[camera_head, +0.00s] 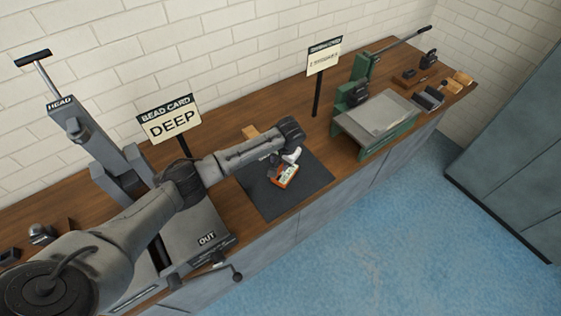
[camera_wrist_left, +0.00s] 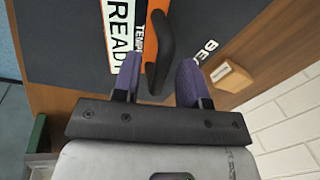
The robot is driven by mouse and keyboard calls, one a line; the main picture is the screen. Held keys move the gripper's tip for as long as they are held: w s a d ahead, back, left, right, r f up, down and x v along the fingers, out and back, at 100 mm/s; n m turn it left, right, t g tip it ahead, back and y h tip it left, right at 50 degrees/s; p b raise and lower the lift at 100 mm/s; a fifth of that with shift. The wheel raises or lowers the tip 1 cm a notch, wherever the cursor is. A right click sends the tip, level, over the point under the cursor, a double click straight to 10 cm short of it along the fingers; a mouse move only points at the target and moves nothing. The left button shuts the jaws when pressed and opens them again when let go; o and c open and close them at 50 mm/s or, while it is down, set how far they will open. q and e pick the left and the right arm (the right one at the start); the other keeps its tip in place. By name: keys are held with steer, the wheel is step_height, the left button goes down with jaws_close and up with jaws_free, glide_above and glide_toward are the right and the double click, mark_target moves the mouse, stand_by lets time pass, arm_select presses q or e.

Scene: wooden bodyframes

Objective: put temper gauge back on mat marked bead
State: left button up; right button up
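The temper gauge is an orange block with a white label and a black handle (camera_head: 285,177). It is at the dark mat (camera_head: 262,199) in the head view; whether it rests flat on the mat I cannot tell. In the left wrist view the gauge (camera_wrist_left: 121,28) shows part of the words "TEMP" and "READ", and the mat (camera_wrist_left: 62,45) shows "BE". My left gripper (camera_head: 292,156) is right over the gauge. In the wrist view its two fingers (camera_wrist_left: 158,66) stand apart on either side of the black handle, with a gap on the right. My right gripper is not in view.
A "BEAD CARD DEEP" sign (camera_head: 170,121) stands behind my left arm. A small wooden block (camera_head: 250,132) lies behind the mat. A green machine with a grey plate (camera_head: 381,117) stands to the right, past another sign (camera_head: 324,58). The counter's front edge is close to the mat.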

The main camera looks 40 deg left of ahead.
mark_target(286, 172)
arm_select(q)
step_height(286, 172, up, 11)
steer(key=d+p, duration=0.1)
steer(key=d, duration=0.1)
steer(key=shift+w+r+p, duration=0.15)
steer(key=shift+w+p, duration=0.05)
steer(key=shift+p, duration=0.2)
steer(key=shift+d, duration=0.1)
stand_by(0.4)
stand_by(0.7)
